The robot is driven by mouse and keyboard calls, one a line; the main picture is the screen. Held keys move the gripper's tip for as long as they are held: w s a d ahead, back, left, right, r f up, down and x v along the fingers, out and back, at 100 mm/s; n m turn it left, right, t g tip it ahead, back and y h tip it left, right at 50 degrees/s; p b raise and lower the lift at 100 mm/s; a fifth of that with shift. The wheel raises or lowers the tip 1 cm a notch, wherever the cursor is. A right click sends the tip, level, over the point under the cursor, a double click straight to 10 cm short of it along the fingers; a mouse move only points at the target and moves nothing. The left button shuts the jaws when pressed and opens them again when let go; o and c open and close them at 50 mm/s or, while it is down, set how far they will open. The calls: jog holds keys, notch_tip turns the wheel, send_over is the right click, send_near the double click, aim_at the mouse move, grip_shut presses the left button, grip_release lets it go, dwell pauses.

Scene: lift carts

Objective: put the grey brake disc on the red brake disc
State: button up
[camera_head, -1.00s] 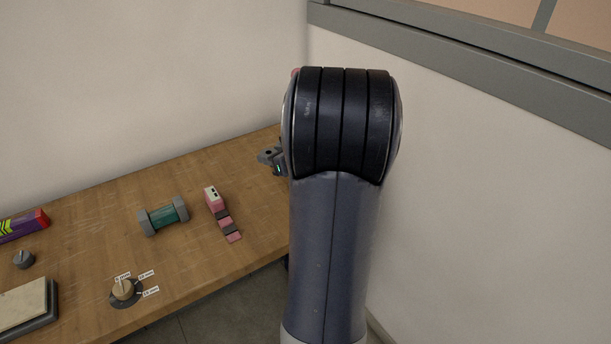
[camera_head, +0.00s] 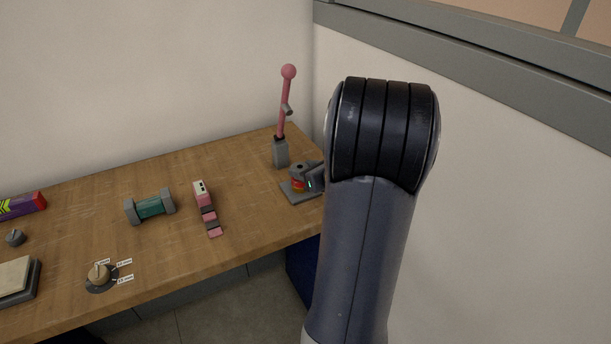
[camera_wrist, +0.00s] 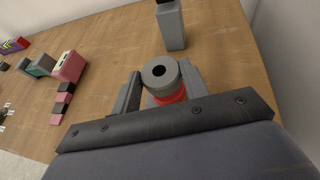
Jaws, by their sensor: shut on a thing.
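The grey brake disc (camera_wrist: 160,74), a thick ring with a dark centre hole, is between the two fingers of my gripper (camera_wrist: 160,84) in the wrist view. My gripper is shut on it. The red brake disc (camera_wrist: 168,99) shows just below the grey one, partly hidden by it. In the head view the grey disc (camera_head: 296,168) appears directly above the red disc (camera_head: 299,184), over a grey base plate (camera_head: 290,194) at the table's right end. I cannot tell whether the discs touch. My arm hides part of the gripper there.
A pink lever with a round knob (camera_head: 285,100) stands on a grey block (camera_head: 281,153) just behind the discs. A pink and black stepped piece (camera_head: 206,210) and a green-and-grey spool (camera_head: 150,207) lie to the left. The table's front edge and a side wall are close.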

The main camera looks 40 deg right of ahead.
jog(key=shift+f, duration=0.75)
jog(key=shift+f, duration=0.2)
jog(key=o, duration=1.1)
jog(key=shift+r, duration=0.2)
jog(key=shift+s+r, duration=0.15)
jog(key=shift+s, duration=0.05)
jog(key=v, duration=1.1)
jog(key=shift+s, duration=0.25)
jog(key=shift+r, duration=0.1)
